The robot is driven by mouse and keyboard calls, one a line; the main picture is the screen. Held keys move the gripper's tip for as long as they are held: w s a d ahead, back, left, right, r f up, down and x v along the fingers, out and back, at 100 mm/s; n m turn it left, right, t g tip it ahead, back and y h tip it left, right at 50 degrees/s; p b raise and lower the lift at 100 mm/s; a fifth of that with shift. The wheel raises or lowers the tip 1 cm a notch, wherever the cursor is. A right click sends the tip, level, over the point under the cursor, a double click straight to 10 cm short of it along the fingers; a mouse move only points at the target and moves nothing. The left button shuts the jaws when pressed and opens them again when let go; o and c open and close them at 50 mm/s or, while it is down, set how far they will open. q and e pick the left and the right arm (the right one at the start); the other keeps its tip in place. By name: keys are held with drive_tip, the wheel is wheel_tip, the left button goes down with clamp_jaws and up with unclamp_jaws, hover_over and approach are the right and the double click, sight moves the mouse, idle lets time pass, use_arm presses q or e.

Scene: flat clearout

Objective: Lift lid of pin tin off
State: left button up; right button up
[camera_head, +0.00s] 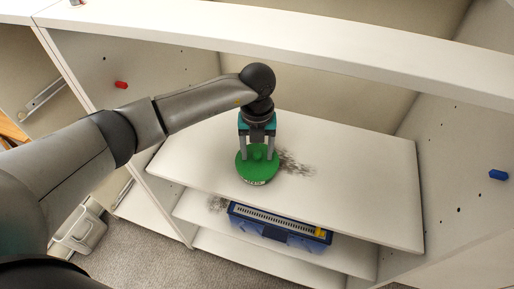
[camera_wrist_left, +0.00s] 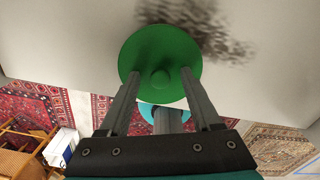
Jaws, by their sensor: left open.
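The lid fills the upper middle of the left wrist view (camera_wrist_left: 160,52), with the knob (camera_wrist_left: 159,79) between the finger lines. My left gripper (camera_head: 257,155) points down over the lid, its two fingers apart on either side of the knob. It is open in the left wrist view (camera_wrist_left: 160,85). I cannot tell whether the fingertips touch the lid. My right gripper is not in view.
Dark smudges (camera_head: 295,164) mark the white shelf board (camera_head: 365,185) beside the tin. A blue case (camera_head: 280,228) lies on the shelf below. The board's right side is clear.

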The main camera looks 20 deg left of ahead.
use_arm(q)
clamp_jaws()
idle(0.3)
idle(0.6)
